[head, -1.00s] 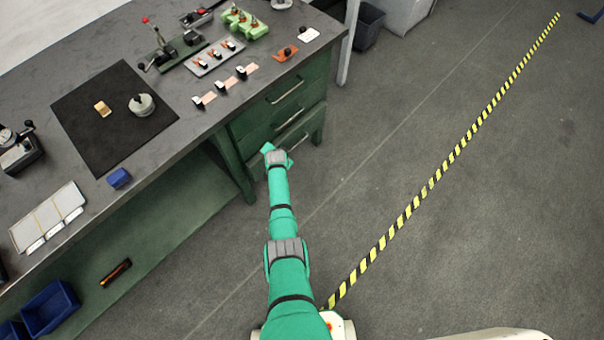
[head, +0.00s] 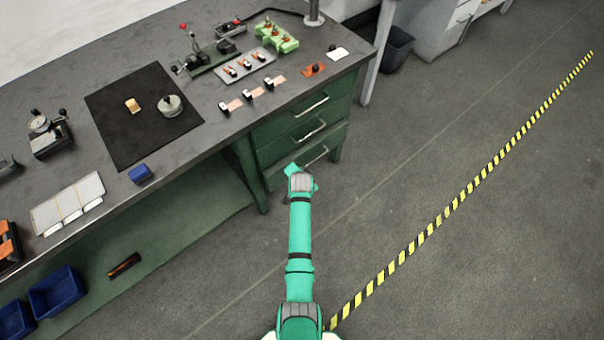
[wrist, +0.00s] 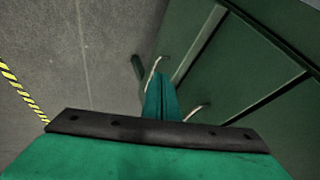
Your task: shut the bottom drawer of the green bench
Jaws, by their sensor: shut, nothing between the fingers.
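The green bench (head: 228,185) has a stack of drawers at its right end. The bottom drawer (head: 335,143) stands out a little from the bench, with its pale handle (head: 318,156) on the front. My gripper (head: 291,168) is shut and empty, close to the left part of the bottom drawer's front. My arm hides part of that front. In the wrist view my shut teal fingers (wrist: 160,88) point toward the drawer fronts, with one handle (wrist: 153,70) beside the tips and another (wrist: 198,111) to the right. I cannot tell whether the fingers touch the drawer.
The grey bench top (head: 225,130) holds a black mat (head: 120,125), a blue block (head: 140,173) and several small fixtures. Blue bins (head: 55,292) sit on the lower shelf. The floor to the right is clear up to a yellow-black stripe (head: 440,218). A dark bin (head: 395,48) stands behind.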

